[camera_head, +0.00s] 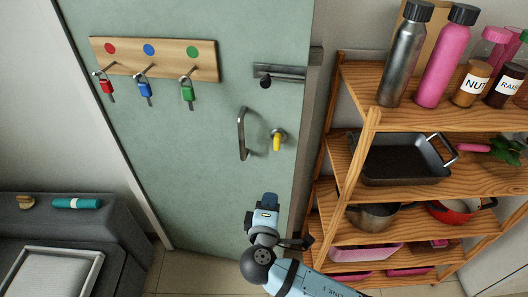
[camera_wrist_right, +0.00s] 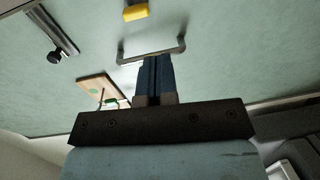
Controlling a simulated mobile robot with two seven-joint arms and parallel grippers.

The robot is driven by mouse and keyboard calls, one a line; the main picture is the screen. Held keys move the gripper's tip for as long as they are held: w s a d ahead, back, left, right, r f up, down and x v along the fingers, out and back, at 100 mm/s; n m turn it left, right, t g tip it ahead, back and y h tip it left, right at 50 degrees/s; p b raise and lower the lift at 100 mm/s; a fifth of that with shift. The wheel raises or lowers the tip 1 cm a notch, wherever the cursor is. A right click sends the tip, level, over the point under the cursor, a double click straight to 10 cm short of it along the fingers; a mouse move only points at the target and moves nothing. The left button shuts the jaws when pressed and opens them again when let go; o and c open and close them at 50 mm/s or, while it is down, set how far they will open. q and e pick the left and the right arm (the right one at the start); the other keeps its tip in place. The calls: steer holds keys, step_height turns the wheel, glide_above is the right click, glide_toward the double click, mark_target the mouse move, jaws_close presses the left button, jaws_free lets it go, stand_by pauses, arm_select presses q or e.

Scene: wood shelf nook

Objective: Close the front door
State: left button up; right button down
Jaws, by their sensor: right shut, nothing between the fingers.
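The pale green front door (camera_head: 200,130) fills the middle of the head view. Its right edge lies close to the frame beside the shelf; I cannot tell whether a small gap is left. A metal pull handle (camera_head: 242,135) and a yellow knob or key (camera_head: 277,142) sit on its right half, below a dark latch (camera_head: 280,73). My right gripper (camera_head: 268,205) is below the handle, shut and empty. In the right wrist view, the gripper's fingertips (camera_wrist_right: 157,62) appear just short of the handle (camera_wrist_right: 150,54); contact is unclear. My left gripper is out of view.
A wooden shelf (camera_head: 440,185) with bottles, jars and pans stands close to the right of the door and my right arm. A key rack (camera_head: 155,62) hangs on the door's upper left. A dark grey bench (camera_head: 100,235) is at lower left.

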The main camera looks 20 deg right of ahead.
steer(key=w+d+p, duration=0.1)
steer(key=w+d, duration=0.2)
steer(key=w, duration=0.3)
steer(key=w+d+r+h+p, duration=0.1)
steer(key=w+d, duration=0.2)
steer(key=w, duration=0.3)
steer(key=shift+w+d+r+t, duration=0.2)
steer(key=shift+w+d+t, duration=0.1)
steer(key=shift+w, duration=0.1)
